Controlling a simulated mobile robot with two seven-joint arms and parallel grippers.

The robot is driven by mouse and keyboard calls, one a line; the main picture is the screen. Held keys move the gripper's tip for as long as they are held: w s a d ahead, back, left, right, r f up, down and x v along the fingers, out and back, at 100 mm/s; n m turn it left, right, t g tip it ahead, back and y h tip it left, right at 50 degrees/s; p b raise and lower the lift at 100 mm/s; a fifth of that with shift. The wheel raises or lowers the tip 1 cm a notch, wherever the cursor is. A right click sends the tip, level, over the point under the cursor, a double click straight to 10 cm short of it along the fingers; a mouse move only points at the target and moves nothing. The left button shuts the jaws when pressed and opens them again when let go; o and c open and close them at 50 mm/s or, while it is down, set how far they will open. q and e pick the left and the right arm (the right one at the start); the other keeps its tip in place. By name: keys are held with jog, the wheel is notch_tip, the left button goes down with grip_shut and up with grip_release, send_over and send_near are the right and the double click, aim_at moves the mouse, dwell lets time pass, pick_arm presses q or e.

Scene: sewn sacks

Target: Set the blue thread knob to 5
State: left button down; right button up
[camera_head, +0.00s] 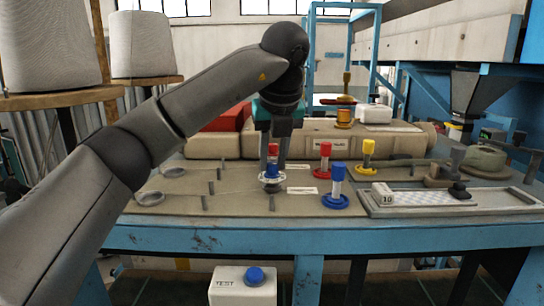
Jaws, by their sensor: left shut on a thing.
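The blue thread knob (271,171) stands on the work table, with a pale round dial (271,179) around its lower part. The marks on the dial are too small to read. My left gripper (273,166) points straight down from above, its two dark fingers shut on the blue knob. Part of the knob is hidden by the fingers. A red knob (273,149) shows between the fingers, behind the blue one. My right gripper is not in view.
Posts with blue (335,200), red (322,173) and yellow (366,168) bases stand to the right. Thin pegs (211,188) stand to the left. A white box marked TEST (228,288) with a blue button (255,276) is below the table's blue front edge (200,241).

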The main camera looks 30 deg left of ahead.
pick_arm(q)
jog(key=shift+r+n+y, duration=0.1)
jog(key=shift+n+y, duration=0.2)
jog(key=shift+n, duration=0.6)
jog(key=shift+g, duration=0.3)
jog(key=c, duration=0.6)
grip_release()
jog(key=shift+c, duration=0.2)
jog(key=shift+d, duration=0.1)
jog(key=v, duration=1.5)
